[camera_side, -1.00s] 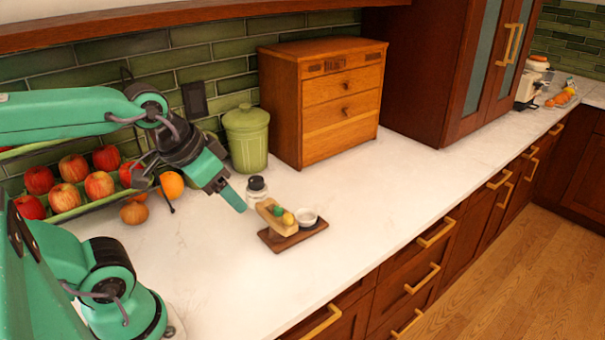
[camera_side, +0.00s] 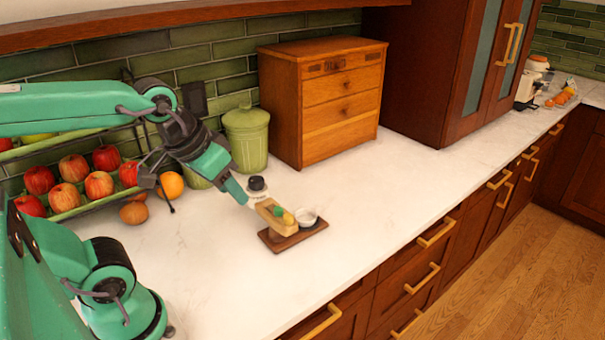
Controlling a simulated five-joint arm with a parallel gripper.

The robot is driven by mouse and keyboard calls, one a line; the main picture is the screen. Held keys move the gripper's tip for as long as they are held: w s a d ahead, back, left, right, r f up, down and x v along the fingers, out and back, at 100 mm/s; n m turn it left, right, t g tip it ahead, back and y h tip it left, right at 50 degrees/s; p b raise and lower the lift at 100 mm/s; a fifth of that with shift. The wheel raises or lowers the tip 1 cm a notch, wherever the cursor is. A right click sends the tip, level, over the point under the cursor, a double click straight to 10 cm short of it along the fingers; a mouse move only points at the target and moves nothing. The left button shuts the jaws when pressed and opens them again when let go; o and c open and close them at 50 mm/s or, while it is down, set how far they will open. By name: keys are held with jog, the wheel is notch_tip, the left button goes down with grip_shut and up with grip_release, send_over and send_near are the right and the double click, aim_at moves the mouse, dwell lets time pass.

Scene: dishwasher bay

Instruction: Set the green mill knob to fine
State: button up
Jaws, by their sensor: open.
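A small light-wood block (camera_side: 268,212) stands on a dark wooden base (camera_side: 274,241) on the counter. The green knob (camera_side: 279,211) is on this block, beside a yellow knob (camera_side: 288,218). The green knob's setting is too small to read. My gripper (camera_side: 245,201) is open and empty, just left of and slightly above the block, apart from the green knob. Its second finger is hard to make out.
A black-lidded jar (camera_side: 257,184) stands close behind my gripper. A green canister (camera_side: 247,138) and wooden drawer box (camera_side: 340,100) stand farther back. The front counter is clear.

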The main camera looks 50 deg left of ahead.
jog(key=w+n, duration=0.2)
jog(key=n+g, duration=0.5)
jog(key=n, duration=1.8)
send_over(278, 208)
jog(key=shift+f, duration=3.85)
jog(key=shift+f, duration=0.1)
jog(key=shift+f, duration=3.8)
grip_shut()
